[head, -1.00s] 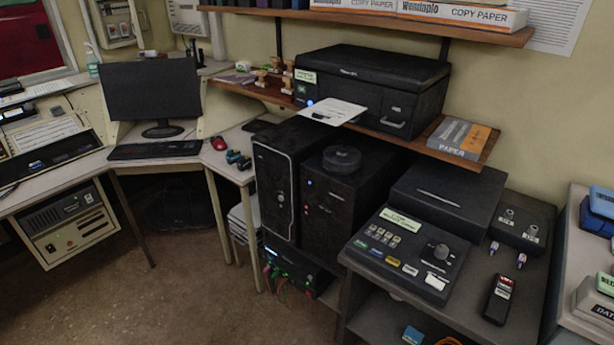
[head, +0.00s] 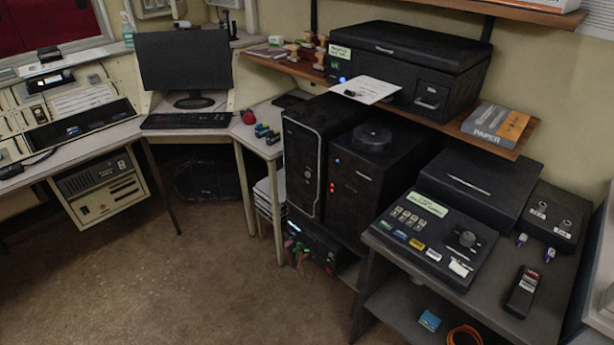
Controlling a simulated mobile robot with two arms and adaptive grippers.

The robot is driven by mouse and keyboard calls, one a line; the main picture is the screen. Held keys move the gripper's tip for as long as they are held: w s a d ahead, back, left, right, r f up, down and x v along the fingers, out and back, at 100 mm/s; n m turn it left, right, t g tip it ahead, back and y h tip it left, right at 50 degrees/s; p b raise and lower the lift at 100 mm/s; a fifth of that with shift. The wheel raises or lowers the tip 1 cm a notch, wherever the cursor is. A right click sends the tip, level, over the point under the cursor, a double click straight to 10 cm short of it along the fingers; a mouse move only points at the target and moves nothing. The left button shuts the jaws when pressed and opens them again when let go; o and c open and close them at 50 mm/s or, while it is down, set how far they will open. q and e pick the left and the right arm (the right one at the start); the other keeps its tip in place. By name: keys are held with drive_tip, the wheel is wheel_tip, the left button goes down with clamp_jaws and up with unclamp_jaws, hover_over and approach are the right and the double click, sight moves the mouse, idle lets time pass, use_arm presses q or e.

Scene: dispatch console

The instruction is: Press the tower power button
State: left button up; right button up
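Two black computer towers stand side by side near the middle of the head view. The left tower (head: 304,190) has a silver-edged front with a small round feature on it. The right tower (head: 368,185) has a plain dark front with small blue and red lights near its left edge, and a round black object (head: 372,136) on top. At this size I cannot tell which mark is the power button. Neither of my grippers is in view.
A printer (head: 405,70) sits on a wooden shelf above the towers. A black control panel (head: 432,238) and a handheld device (head: 522,292) lie on the table at right. A desk with a monitor (head: 185,62) stands at left. The floor (head: 220,270) in front is clear.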

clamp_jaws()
